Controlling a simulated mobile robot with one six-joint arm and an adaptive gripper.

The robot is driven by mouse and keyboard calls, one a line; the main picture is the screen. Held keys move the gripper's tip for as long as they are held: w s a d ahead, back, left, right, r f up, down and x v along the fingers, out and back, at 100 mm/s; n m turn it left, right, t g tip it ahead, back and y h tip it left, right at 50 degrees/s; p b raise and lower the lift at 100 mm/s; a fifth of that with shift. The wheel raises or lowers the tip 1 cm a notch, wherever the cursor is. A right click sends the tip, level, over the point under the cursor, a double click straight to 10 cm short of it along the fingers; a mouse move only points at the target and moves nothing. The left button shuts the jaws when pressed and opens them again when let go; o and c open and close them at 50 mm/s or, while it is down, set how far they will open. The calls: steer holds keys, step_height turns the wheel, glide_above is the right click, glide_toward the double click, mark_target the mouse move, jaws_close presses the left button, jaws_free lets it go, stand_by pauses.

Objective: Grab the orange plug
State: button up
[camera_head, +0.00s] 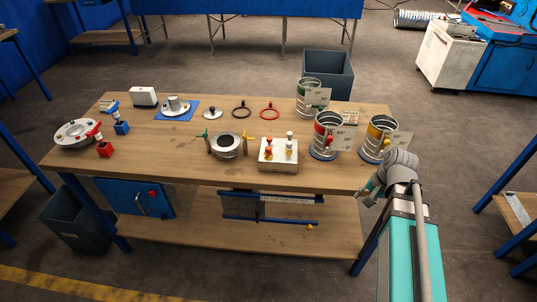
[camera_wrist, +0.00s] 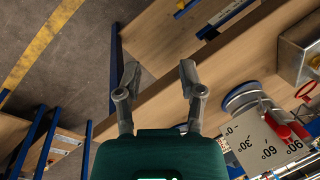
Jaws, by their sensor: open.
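A metal block (camera_head: 278,164) near the front middle of the table carries several small upright plugs in red, yellow-orange and white. An orange-looking plug (camera_head: 287,152) stands on its right part; the colours are too small to tell for sure. In the wrist view the block (camera_wrist: 297,50) is at the upper right, cut by the edge, with small red-and-yellow plugs partly visible. My gripper (camera_wrist: 158,82) is open and empty, its two fingers spread apart over the table's front edge. In the head view my arm is at the table's right front corner, right of the block.
A round clamped collar (camera_head: 227,147) stands left of the block. A grey bin (camera_head: 327,72) is behind.

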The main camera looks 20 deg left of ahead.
steer(key=w+a+m+y+b, duration=0.3)
steer(key=w+a+m+y, duration=0.35)
steer(key=a, duration=0.65)
steer(key=m+y+b, duration=0.3)
steer(key=m+y, duration=0.1)
steer(key=m, duration=0.4)
glide_toward(270, 148)
steer(key=shift+w+d+r+n+g, duration=0.15)
steer(key=shift+d+r, duration=0.15)
steer(key=shift+d, duration=0.3)
steer(key=shift+w+d+r+n+g, duration=0.15)
steer(key=shift+d+r, duration=0.15)
steer(key=shift+d, duration=0.3)
steer(key=b+x, duration=0.2)
steer(key=x, duration=0.5)
steer(key=shift+a+f+b, duration=0.3)
steer(key=shift+a, duration=0.4)
steer(key=shift+a+f, duration=0.1)
steer(key=shift+f, duration=0.05)
